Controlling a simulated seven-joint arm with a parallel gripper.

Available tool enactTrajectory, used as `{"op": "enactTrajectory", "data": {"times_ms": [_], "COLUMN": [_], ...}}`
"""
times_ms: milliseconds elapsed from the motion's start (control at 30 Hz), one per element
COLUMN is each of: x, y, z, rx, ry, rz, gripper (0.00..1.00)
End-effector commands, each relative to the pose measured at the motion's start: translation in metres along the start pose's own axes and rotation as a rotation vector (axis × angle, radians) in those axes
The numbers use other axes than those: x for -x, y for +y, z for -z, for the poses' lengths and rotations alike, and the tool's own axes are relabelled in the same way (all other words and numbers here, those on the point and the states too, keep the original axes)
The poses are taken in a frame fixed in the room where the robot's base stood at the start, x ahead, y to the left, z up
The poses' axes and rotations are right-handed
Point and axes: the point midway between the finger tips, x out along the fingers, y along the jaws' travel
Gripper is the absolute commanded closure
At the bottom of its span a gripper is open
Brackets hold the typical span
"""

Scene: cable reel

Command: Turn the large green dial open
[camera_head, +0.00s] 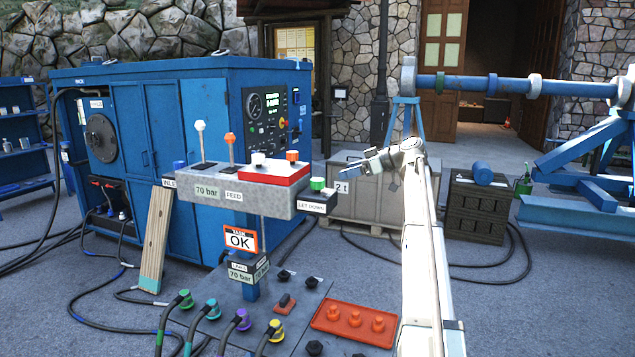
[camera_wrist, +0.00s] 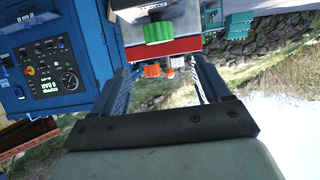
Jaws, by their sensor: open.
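The large green dial (camera_head: 317,184) sits on top of a small grey block labelled "LET DOWN" (camera_head: 316,203), at the right end of the control stand. My gripper (camera_head: 372,154) is to the right of and above the dial in the head view, its fingers pointing left, apart from the dial. In the wrist view the green dial (camera_wrist: 158,32) shows with its ribbed side, beyond the fingertips. My gripper (camera_wrist: 163,66) is open there, with nothing held between its two fingers. The dial's angle marking cannot be made out.
The control stand has a red plate (camera_head: 275,175) with a white and an orange knob, and two levers with a white (camera_head: 200,126) and an orange ball (camera_head: 229,138). A red tray (camera_head: 355,322) lies below. A grey crate (camera_head: 365,205) stands behind.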

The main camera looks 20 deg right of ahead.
Motion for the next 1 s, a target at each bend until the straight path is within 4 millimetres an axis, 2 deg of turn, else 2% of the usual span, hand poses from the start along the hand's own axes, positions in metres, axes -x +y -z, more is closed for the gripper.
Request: {"op": "enactTrajectory", "data": {"times_ms": [400, 600, 800, 1000], "x": [-0.073, -0.102, -0.119, -0.124], "y": [0.0, 0.0, 0.0, 0.0], "z": [-0.001, 0.0, -0.001, -0.001], "rx": [-0.002, -0.001, -0.001, -0.001], "ry": [-0.001, -0.002, -0.002, -0.001], "rz": [0.0, -0.002, -0.003, -0.004], "gripper": [0.24, 0.24, 0.24, 0.24]}}
